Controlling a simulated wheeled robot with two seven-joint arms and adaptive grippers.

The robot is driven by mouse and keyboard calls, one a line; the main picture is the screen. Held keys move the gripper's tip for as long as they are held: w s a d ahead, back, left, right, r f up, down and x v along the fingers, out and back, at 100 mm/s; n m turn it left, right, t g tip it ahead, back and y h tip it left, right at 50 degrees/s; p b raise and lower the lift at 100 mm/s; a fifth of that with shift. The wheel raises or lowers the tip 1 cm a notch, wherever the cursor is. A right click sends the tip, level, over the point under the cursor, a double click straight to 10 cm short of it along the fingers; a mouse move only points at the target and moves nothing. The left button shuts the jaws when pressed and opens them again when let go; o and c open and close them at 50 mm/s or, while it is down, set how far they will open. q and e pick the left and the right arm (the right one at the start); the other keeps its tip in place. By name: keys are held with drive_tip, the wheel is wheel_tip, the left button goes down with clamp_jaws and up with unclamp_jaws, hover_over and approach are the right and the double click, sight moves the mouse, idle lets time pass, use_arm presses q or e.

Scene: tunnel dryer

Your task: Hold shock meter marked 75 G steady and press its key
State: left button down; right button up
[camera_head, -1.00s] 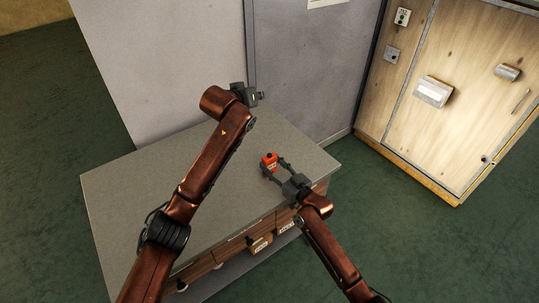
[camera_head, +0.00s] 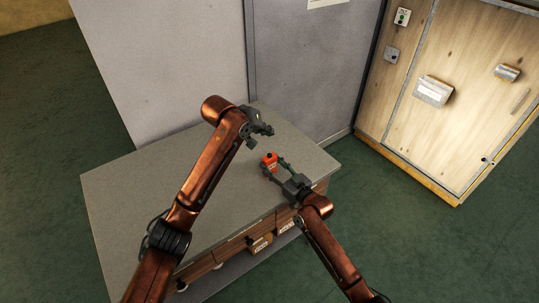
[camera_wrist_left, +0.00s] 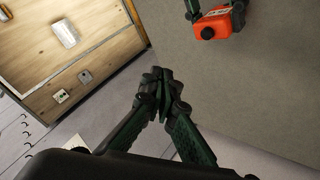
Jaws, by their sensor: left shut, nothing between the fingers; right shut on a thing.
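The shock meter (camera_head: 269,160) is a small orange-red block with a black round key on top. It stands on the grey worktop (camera_head: 140,205), and its marking is too small to read. My right gripper (camera_head: 275,168) is shut on it from the front right. In the left wrist view the meter (camera_wrist_left: 224,25) shows at the top right, between the right gripper's dark fingers. My left gripper (camera_head: 268,130) is above the worktop, behind the meter and apart from it. Its fingertips (camera_wrist_left: 157,80) are closed together with nothing between them.
A grey cabinet wall (camera_head: 305,70) rises behind the worktop. A wooden panelled unit (camera_head: 455,95) with switches and boxes stands at the right. Drawers with labels (camera_head: 262,244) are under the worktop's front edge. The left part of the worktop is clear.

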sight(268, 156)
use_arm(q)
drive_tip(key=shift+f, duration=4)
drive_tip(key=shift+f, duration=0.1)
drive_tip(key=shift+f, duration=0.25)
drive_tip(key=shift+f, duration=0.65)
drive_tip(key=shift+r, duration=1)
drive_tip(key=shift+r, duration=2.55)
